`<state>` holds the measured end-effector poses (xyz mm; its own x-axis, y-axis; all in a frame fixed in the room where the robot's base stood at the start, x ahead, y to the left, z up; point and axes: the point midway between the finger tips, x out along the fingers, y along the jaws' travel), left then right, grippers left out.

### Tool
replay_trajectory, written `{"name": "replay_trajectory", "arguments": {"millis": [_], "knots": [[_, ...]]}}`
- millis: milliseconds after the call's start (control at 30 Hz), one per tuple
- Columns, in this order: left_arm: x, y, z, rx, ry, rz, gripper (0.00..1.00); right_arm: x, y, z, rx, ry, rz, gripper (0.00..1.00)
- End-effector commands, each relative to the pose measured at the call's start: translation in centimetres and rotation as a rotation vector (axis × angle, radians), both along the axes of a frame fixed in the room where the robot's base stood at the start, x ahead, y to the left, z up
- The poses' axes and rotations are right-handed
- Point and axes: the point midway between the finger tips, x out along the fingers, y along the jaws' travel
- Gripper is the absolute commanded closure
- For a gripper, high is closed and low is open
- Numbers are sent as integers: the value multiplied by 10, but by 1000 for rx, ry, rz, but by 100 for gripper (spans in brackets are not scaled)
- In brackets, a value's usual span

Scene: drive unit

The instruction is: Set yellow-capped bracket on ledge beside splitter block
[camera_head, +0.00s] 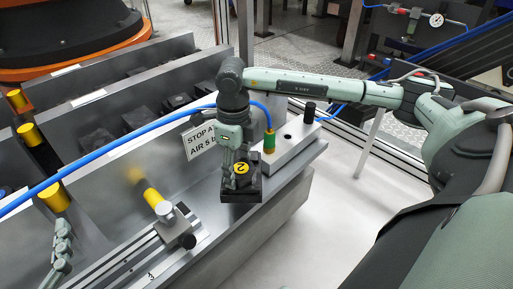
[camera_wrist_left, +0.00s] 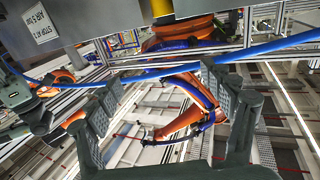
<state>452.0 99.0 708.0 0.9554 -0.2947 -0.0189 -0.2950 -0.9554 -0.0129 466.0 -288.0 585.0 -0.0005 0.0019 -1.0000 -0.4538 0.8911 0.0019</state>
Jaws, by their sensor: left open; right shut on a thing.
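The yellow-capped bracket (camera_head: 241,187) is a dark block with a round yellow cap marked 2. My right gripper (camera_head: 236,164) points down and is shut on it, at the front edge of the ledge (camera_head: 285,181). I cannot tell whether the bracket touches the ledge. The splitter block (camera_head: 295,142) is a pale grey block just to the right, with a green and brass fitting and a black knob. My left gripper (camera_head: 62,247) is partly in view at the lower left. In the left wrist view it (camera_wrist_left: 163,98) is open and empty, its two pads wide apart.
A blue hose (camera_head: 110,149) crosses from the left edge to the splitter block's fitting. A sign (camera_head: 200,139) stands behind the bracket. A rail with a clamp and yellow-ended pin (camera_head: 166,211) lies to the left. Clear floor (camera_head: 335,215) is at the right.

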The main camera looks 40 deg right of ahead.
Motion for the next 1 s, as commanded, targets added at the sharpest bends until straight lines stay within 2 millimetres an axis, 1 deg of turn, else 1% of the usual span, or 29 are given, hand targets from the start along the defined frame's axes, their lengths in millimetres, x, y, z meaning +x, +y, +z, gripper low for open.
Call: {"name": "replay_trajectory", "arguments": {"millis": [33,100,200,300,400,533,667,733,900,1000], "knots": [[0,0,0,2,4,1,19,11,1,3,1,-7,-1,100],[0,1,-1,2,4,1,19,19,2,3,1,-6,-1,100],[0,1,-1,2,4,1,19,31,3,3,1,-7,0,100],[0,1,-2,3,5,1,19,38,3,0,1,-4,1,100],[0,0,2,-4,-14,-1,19,36,3,-11,0,-2,1,100],[-1,-4,8,-18,-38,-8,19,37,3,-17,0,-6,0,100],[-2,-6,10,-23,-45,-12,19,36,3,-22,0,-4,0,100],[-2,-6,11,-28,-56,-14,19,36,3,-30,0,-2,0,100],[-4,-12,30,-67,-133,-24,19,36,3,-55,0,-2,0,100],[-6,-14,36,-80,-158,-30,19,38,3,-64,0,-4,0,100]]}}
